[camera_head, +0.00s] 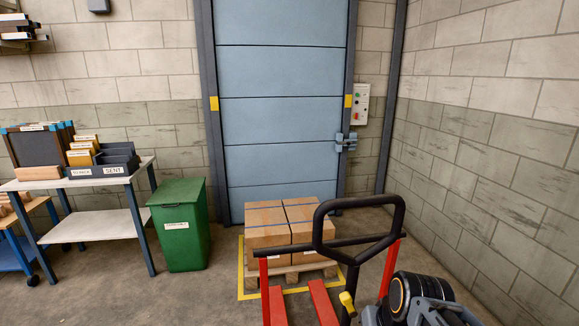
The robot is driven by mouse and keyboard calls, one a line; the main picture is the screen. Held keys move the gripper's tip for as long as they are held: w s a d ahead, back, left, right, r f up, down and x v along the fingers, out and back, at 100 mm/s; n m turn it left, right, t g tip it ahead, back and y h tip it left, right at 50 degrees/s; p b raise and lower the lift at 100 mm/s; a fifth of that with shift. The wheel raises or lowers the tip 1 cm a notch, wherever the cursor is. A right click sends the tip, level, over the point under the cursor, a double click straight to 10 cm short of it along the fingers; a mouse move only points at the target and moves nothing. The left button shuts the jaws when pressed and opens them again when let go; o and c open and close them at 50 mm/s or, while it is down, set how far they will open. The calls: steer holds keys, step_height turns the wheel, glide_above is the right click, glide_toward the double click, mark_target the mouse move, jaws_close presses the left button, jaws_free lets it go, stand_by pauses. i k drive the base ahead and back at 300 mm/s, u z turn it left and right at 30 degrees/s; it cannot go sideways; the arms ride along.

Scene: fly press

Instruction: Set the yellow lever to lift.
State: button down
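The yellow lever (347,302) is a small knob at the foot of the black loop handle (325,204) of a red pallet truck (276,303). It tilts up and to the left in the picture. The truck's red forks point toward a wooden pallet (291,275) with cardboard boxes on it. My gripper (374,316) is at the bottom edge, just right of the lever and apart from it in the picture. It is partly cut off and partly hidden by my black wrist, so its opening does not show.
A blue sectional door (280,110) stands behind the boxes, with a control box (354,103) on its right. A green bin (181,225) and a table (92,224) with trays are at the left. Yellow floor marking (242,270) surrounds the pallet. Floor at the right is mostly clear.

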mark_target(346, 298)
steer(key=u, duration=0.05)
steer(key=k, duration=1.15)
steer(key=z, duration=0.7)
steer(key=i, duration=0.8)
steer(key=u, duration=0.6)
steer(key=i, duration=0.7)
steer(key=u, duration=0.75)
